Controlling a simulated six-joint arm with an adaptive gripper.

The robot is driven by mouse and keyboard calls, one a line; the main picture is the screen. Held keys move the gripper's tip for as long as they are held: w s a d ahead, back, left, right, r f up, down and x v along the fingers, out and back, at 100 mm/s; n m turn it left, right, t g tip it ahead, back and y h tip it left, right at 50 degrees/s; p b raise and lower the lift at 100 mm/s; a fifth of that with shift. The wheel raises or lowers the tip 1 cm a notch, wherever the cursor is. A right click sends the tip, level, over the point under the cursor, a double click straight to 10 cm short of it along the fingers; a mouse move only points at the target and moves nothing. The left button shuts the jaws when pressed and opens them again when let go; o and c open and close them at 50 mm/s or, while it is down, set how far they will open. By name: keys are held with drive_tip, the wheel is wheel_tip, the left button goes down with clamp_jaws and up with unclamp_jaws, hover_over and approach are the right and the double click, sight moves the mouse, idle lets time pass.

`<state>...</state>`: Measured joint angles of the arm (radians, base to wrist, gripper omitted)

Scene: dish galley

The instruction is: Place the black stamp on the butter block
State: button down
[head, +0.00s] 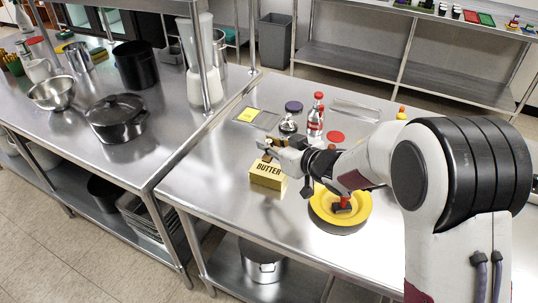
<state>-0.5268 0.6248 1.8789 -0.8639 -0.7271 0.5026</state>
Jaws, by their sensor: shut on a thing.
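The butter block (268,174) is yellow, marked BUTTER, and sits on the near part of the right steel table. My gripper (268,148) is just above it, shut on a small dark and brownish thing (267,157). This looks like the black stamp, but it is small and partly hidden by the fingers. It is at the top of the butter block; I cannot tell whether it touches.
A yellow plate (322,214) holding a red-and-black object (342,205) lies to the right, under my arm. Behind stand a silver bell (288,124), a red-capped bottle (316,115), a dark round item (294,107) and a grey tray (268,121). The table's front left is clear.

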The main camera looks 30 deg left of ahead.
drive_tip(key=shift+f, duration=0.25)
drive_tip(key=shift+f, duration=1.8)
drive_tip(key=shift+f, duration=0.15)
drive_tip(key=c, duration=2)
unclamp_jaws()
drive_tip(key=shift+o, duration=0.2)
drive_tip(key=shift+d+r, duration=0.1)
drive_tip(key=shift+r, duration=0.1)
drive_tip(key=v, duration=1.2)
